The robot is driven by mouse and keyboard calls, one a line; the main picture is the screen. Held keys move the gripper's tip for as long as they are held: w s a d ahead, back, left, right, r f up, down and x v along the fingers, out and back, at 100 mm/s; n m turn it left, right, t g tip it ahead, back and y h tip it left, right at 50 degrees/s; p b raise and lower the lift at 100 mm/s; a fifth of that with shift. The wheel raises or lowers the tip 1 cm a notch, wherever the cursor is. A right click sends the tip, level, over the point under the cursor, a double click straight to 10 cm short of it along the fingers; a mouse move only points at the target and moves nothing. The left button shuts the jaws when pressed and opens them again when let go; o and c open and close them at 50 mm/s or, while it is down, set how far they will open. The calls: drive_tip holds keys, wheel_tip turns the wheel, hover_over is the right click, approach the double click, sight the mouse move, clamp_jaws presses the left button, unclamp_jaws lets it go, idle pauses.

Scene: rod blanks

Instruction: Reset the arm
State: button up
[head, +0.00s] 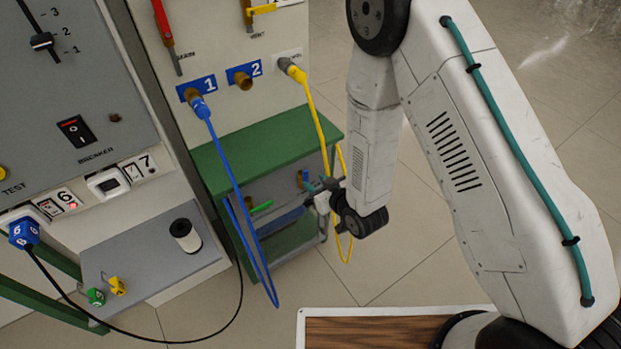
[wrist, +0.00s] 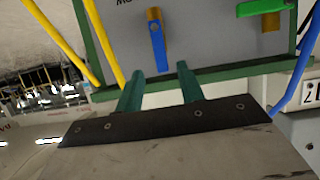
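My white arm with a teal cable fills the right side of the head view, folded down from its upper joint. My gripper (head: 318,187) hangs in front of the green-framed cabinet, close to the yellow hose (head: 318,125). In the wrist view its two teal fingers (wrist: 159,82) stand apart with nothing between them. Beyond the fingers is the grey cabinet front (wrist: 205,45) with a blue-handled valve (wrist: 157,35) and a green handle (wrist: 260,8). Whether the gripper touches the yellow hose cannot be told.
A blue hose (head: 232,180) hangs from port 1 and loops low. Port 2 (head: 243,80) has no hose. A breaker panel (head: 75,130) stands at left, above a grey shelf (head: 150,255) with a spool (head: 185,235) and green and yellow tags. Tiled floor (head: 410,250) lies open behind my arm.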

drive_tip(key=shift+s+d+r, duration=0.2)
drive_tip(key=shift+s, duration=0.2)
